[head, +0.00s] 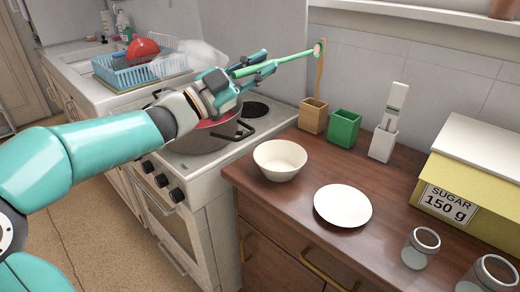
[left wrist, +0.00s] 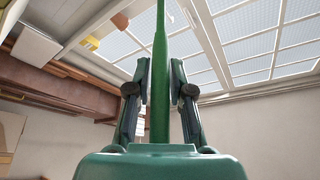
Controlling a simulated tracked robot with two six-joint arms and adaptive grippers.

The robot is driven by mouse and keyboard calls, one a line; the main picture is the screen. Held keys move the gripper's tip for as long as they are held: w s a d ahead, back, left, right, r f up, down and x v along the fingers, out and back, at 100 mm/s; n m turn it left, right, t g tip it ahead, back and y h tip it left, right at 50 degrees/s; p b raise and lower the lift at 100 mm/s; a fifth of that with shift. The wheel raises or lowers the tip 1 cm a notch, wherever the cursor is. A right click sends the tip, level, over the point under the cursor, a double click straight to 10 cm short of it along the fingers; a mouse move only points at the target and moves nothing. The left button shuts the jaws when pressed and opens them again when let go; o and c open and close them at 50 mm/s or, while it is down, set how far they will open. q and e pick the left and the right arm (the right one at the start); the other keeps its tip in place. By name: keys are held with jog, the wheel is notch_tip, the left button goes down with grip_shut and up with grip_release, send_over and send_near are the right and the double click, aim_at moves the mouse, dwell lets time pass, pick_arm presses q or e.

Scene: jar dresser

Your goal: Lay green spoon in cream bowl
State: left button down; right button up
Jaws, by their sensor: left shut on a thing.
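My left gripper (head: 262,68) is shut on the green spoon (head: 292,57) and holds it up in the air above the stove, pointing right. In the left wrist view the green spoon (left wrist: 160,75) stands between the two fingers of my left gripper (left wrist: 160,90). The cream bowl (head: 280,160) stands upright on the dresser's left part and looks empty. It is lower than the spoon and apart from it. My right gripper is not in view.
A white plate (head: 343,206) lies right of the bowl. Behind are a wooden holder (head: 313,117), a green holder (head: 345,128) and a white holder (head: 383,144). A sugar box (head: 470,180) and glass jars (head: 421,249) stand right. A pot (head: 205,138) sits on the stove.

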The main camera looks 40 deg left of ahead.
pick_arm(q)
jog(key=shift+s+f+b, duration=0.1)
jog(key=shift+f+b, duration=9.95)
jog(key=shift+f, duration=1.15)
jog(key=shift+f+b, duration=0.8)
jog(key=shift+f, duration=0.05)
jog(key=c, duration=1)
grip_release()
jog(key=shift+o, duration=0.2)
jog(key=shift+f, duration=0.1)
jog(key=v, duration=1.2)
jog(key=shift+s, duration=0.1)
